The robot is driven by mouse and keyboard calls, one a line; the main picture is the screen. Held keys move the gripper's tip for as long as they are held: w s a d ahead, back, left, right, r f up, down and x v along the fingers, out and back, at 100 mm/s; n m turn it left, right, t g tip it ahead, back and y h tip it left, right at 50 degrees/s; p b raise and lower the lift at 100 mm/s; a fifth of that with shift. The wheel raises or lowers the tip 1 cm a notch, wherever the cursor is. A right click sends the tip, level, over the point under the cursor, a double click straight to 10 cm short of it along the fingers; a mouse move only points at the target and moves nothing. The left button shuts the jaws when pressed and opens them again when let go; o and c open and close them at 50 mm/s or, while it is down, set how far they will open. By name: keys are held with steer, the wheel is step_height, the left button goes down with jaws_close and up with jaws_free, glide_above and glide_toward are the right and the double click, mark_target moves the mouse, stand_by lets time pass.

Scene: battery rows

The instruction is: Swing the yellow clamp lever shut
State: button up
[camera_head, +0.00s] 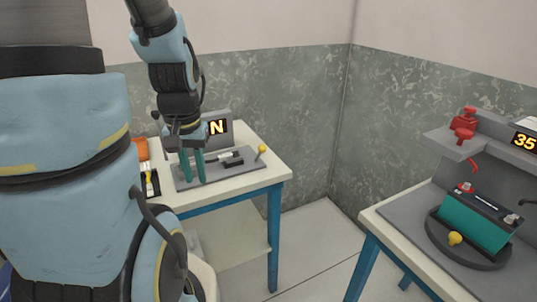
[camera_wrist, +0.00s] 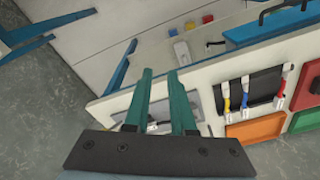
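A lever with a yellow knob (camera_head: 262,149) stands up at the right end of a grey fixture plate (camera_head: 244,169) on the left table. A small black and white part (camera_head: 231,158) lies on the plate beside it. My gripper (camera_head: 192,180) points down over the left part of this plate, left of the yellow knob. Its two green fingers are apart with nothing seen between them. In the wrist view my gripper (camera_wrist: 160,75) also shows a gap between the fingers. I cannot make out the yellow knob in the wrist view.
A display (camera_head: 216,127) stands behind the plate. A second table at the right holds a teal battery (camera_head: 475,222) on a round dark base with another yellow knob (camera_head: 455,238). The wrist view shows cables (camera_wrist: 245,92) and an orange tray (camera_wrist: 256,127). Floor lies between the tables.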

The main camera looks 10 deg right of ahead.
steer(key=d+f+m+y, duration=0.1)
steer(key=f+m, duration=0.2)
steer(key=d+f+m+y+b, duration=0.1)
steer(key=d+f+m, duration=0.1)
steer(key=f, duration=0.2)
steer(key=w+d+f+m+g+y+b, duration=0.1)
steer(key=d+f+m, duration=0.1)
steer(key=f+m, duration=0.1)
steer(key=shift+f+m, duration=0.3)
jaws_close()
steer(key=w+d+f+m+t+y+b, duration=0.25)
steer(key=w+d+m+t+y, duration=0.2)
steer(key=d+m+t, duration=0.6)
steer(key=d+r+m+t+h+b, duration=0.1)
steer(key=d+r+m+t+h, duration=0.1)
steer(key=d+r+m, duration=0.4)
steer(key=d+m, duration=0.2)
steer(key=d, duration=0.2)
steer(key=shift+d+m+b, duration=0.3)
steer(key=shift+d+m, duration=0.05)
steer(key=shift+d, duration=0.05)
